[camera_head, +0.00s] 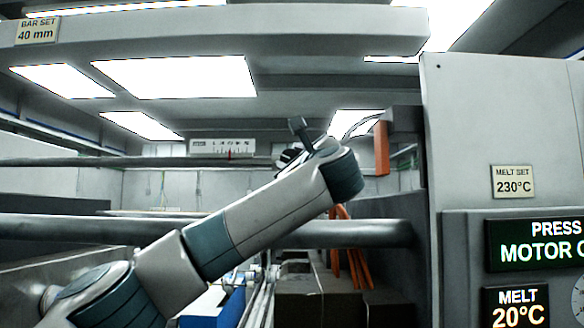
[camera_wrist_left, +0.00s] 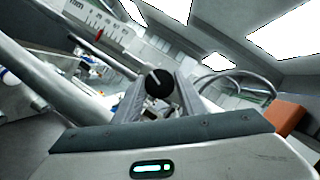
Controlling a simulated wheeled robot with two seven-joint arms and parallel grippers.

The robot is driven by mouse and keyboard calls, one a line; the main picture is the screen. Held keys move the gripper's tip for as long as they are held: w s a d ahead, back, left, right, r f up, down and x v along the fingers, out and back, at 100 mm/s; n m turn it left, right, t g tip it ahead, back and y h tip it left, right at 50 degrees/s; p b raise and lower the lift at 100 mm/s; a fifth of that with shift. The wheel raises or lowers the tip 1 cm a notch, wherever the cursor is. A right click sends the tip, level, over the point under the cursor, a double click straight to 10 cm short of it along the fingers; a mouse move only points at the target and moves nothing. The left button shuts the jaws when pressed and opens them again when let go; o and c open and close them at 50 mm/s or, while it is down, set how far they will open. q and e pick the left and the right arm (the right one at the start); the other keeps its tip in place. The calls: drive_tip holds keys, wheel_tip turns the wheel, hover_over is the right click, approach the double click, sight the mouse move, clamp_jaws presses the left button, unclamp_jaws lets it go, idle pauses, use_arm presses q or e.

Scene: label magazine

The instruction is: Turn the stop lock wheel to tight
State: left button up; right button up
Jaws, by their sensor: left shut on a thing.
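My left gripper (camera_wrist_left: 158,92) is shut on a round black knob, which looks like the stop lock wheel (camera_wrist_left: 158,81). The wheel sits between the two grey fingers in the left wrist view and carries a pale line on its face. Its tight and loose marks cannot be made out. In the head view my left arm reaches in from the lower left, and the left gripper (camera_head: 291,156) is small, dark and partly hidden behind my wrist. My right gripper is in neither view.
Thick grey bars (camera_head: 380,233) cross the machine. A grey cabinet (camera_head: 465,110) with display panels stands at the right. An orange block (camera_head: 381,147) and orange hoses (camera_head: 350,252) are near my wrist.

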use_arm(q)
drive_tip(key=shift+w+f+m+h+b, duration=0.1)
drive_tip(key=shift+f+m+h+b, duration=0.25)
drive_tip(key=shift+m, duration=0.55)
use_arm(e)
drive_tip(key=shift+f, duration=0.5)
use_arm(q)
drive_tip(key=shift+t, duration=0.3)
drive_tip(key=o, duration=1.1)
drive_tip(key=shift+r, duration=0.1)
drive_tip(key=shift+c, duration=0.2)
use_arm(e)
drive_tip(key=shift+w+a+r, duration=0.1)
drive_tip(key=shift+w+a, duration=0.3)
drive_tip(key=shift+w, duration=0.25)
use_arm(q)
drive_tip(key=shift+r, duration=0.1)
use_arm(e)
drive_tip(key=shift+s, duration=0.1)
use_arm(q)
drive_tip(key=shift+s, duration=0.25)
